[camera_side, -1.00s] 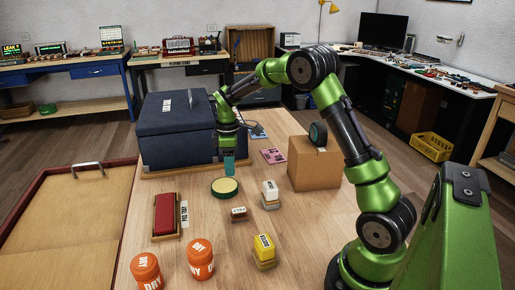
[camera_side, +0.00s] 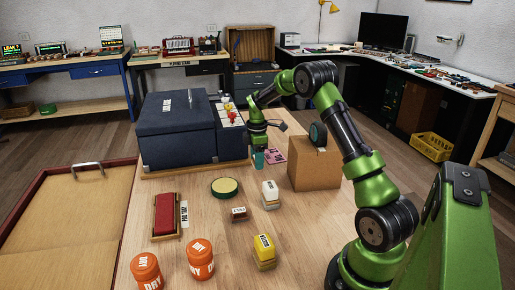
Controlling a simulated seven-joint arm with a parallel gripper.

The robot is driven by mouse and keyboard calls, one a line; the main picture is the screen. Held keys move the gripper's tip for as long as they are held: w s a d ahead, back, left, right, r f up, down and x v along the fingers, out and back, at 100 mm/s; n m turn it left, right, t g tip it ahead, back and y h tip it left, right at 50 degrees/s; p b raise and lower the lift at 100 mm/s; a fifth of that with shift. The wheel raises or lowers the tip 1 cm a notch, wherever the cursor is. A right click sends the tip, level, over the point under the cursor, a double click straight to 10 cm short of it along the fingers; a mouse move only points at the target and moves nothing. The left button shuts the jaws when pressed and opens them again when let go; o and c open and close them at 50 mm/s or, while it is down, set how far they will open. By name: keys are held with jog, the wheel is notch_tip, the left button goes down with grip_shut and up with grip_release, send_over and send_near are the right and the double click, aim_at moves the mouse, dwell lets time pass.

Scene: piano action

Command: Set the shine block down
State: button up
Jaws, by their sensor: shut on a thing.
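My gripper (camera_side: 258,149) is shut on a small teal block, the shine block (camera_side: 259,162), its label not readable. It holds the block upright, pointing down, between the blue case and the cardboard box. The block's lower end is close to the wooden table top (camera_side: 215,245); I cannot tell whether it touches. The jaws are small and partly hidden by the gripper body.
The blue case (camera_side: 178,135) and a light panel with coloured parts (camera_side: 230,113) stand left, the cardboard box (camera_side: 314,167) right. Pink cards (camera_side: 276,156) lie close by. In front are a round green-rimmed pad (camera_side: 225,187), a white block (camera_side: 270,190) and a brown block (camera_side: 239,213).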

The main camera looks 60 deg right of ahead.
jog(key=shift+f, duration=1.9)
jog(key=shift+f, duration=0.15)
jog(key=o, duration=1)
